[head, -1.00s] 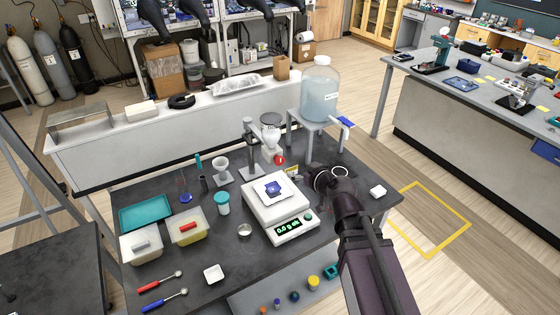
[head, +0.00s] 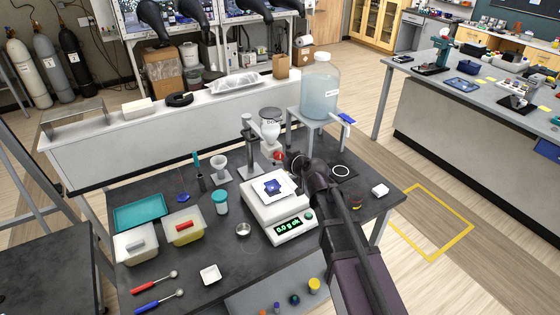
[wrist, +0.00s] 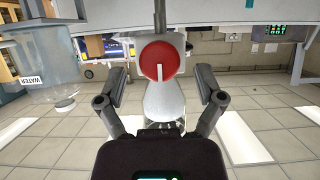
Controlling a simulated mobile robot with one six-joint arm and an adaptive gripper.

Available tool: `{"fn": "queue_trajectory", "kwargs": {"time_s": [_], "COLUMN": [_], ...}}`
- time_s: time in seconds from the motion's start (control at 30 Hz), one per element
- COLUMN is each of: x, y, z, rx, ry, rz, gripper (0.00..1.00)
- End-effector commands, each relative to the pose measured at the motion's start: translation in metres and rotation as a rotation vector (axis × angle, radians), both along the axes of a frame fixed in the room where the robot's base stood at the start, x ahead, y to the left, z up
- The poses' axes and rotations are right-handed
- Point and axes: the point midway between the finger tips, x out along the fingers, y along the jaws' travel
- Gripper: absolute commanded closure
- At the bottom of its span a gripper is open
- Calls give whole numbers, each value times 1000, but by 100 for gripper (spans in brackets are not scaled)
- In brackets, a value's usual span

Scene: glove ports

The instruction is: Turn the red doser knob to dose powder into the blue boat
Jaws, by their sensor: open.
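The red doser knob (head: 279,156) sits low on the front of the white doser (head: 270,130), which hangs on a grey stand. In the wrist view the round red knob (wrist: 150,61), with a pale bar on its face, lies between the two fingertips. My gripper (wrist: 160,76) is open, with a finger on either side and visible gaps to the knob. In the head view my gripper (head: 292,160) is just right of the knob, partly hidden by my wrist. The blue boat (head: 272,187) rests on the white balance (head: 262,212) below the doser. Its green display seems to read 0.0 g.
A water carboy (head: 320,88) stands on a grey stand (head: 309,127) behind my gripper.

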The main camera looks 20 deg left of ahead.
Motion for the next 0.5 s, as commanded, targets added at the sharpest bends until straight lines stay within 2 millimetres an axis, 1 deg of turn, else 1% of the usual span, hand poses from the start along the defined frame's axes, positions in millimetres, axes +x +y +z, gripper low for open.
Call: {"fn": "queue_trajectory", "kwargs": {"time_s": [0.03, 0.2, 0.5], "x": [5, 11, 12], "y": [5, 13, 15], "z": [-4, -7, -8], "rx": [0, 0, 0], "ry": [0, -1, 0], "rz": [1, 1, 1], "gripper": [13, 13, 13]}}
